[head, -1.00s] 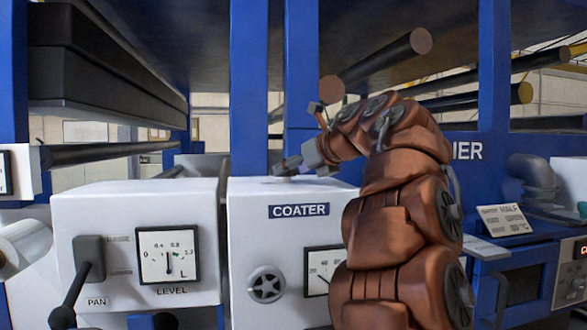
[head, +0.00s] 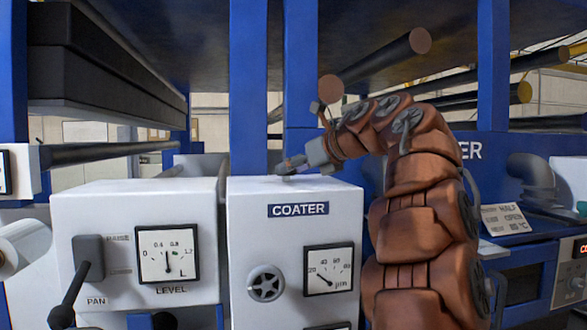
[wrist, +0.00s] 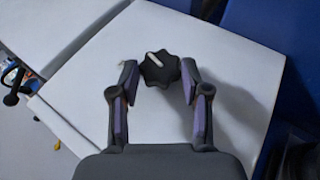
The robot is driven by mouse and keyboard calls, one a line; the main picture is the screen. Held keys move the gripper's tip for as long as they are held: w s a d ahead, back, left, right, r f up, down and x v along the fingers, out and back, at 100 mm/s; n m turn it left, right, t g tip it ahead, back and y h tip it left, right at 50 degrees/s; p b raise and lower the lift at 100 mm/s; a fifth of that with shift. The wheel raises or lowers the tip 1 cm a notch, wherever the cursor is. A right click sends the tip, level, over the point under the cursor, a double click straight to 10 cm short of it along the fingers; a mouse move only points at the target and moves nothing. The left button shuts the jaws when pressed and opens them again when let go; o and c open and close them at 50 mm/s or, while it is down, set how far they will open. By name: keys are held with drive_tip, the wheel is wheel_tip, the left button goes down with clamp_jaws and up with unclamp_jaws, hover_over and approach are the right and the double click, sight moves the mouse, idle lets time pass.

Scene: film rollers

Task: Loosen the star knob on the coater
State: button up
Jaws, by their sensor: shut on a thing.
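The coater (head: 240,210) is a white box with a dark blue COATER label, in the middle of the head view. In the wrist view, the black star knob (wrist: 161,76) with a pale bar on its cap stands on the white top (wrist: 215,85) of the coater. My gripper (wrist: 159,68) is shut on the knob, with one finger at each side. In the head view my gripper (head: 286,167) reaches down to the coater's top from the right. The knob is hard to make out there, by the fingertips.
The PAN LEVEL box (head: 120,210) with a black lever (head: 88,268) stands to the left. Blue posts (head: 303,70) rise behind, and dark rollers (head: 390,58) hang above my arm.

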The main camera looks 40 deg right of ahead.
drive_tip(key=shift+w+d+r+n+g+y+p, duration=0.1)
drive_tip(key=shift+d+n+g+y+p, duration=0.1)
drive_tip(key=shift+n+y, duration=0.35)
drive_tip(key=shift+d+r+n+g+y+p, duration=0.1)
drive_tip(key=shift+n+y+p, duration=0.1)
drive_tip(key=shift+n+y, duration=0.3)
drive_tip(key=shift+d+n+g+y+p, duration=0.1)
drive_tip(key=shift+n+g+y+p, duration=0.2)
drive_tip(key=shift+n+y+p, duration=0.5)
drive_tip(key=shift+f+n+y+p, duration=0.2)
drive_tip(key=shift+n+y+p, duration=0.05)
drive_tip(key=shift+y+p, duration=0.25)
drive_tip(key=o, duration=1.1)
drive_tip(key=shift+g, duration=0.3)
drive_tip(key=shift+o, duration=0.2)
